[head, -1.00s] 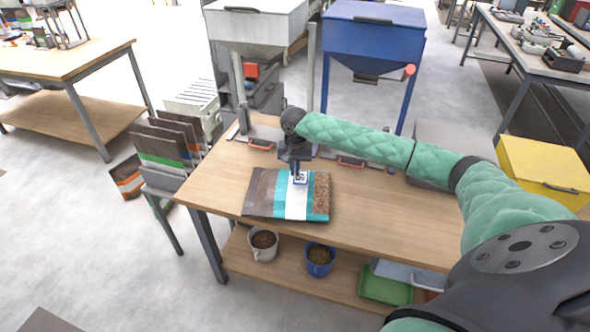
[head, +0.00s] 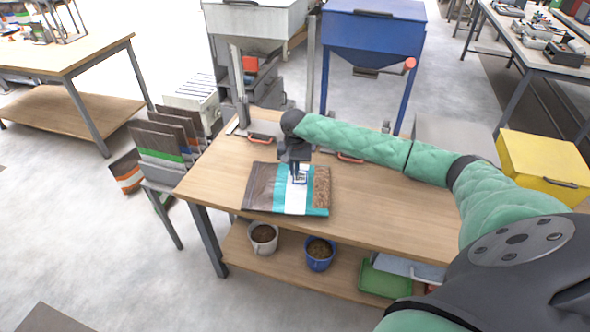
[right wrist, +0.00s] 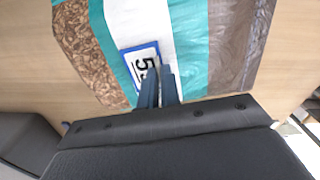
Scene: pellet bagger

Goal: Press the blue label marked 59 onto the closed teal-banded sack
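The teal-banded sack (head: 263,187) lies flat on the wooden table, brown with teal and white bands and a clear part showing brown pellets; it also shows in the right wrist view (right wrist: 228,45). The blue-edged label (head: 300,179) is at the white band and the teal band beside it. In the right wrist view the label (right wrist: 141,57) shows a 5; the other digit is hidden by a finger. My right gripper (right wrist: 159,88) is over the label, its fingers slightly apart with white sack showing between them. Whether the fingertips touch the label is unclear. My left gripper is out of view.
The table (head: 390,215) is clear right of the sack. Orange-handled clamps (head: 350,158) are at its back edge, below the blue hopper (head: 372,40). A yellow bin (head: 540,165) stands right. Filled sacks (head: 160,145) stand left. Two buckets (head: 320,254) are on the lower shelf.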

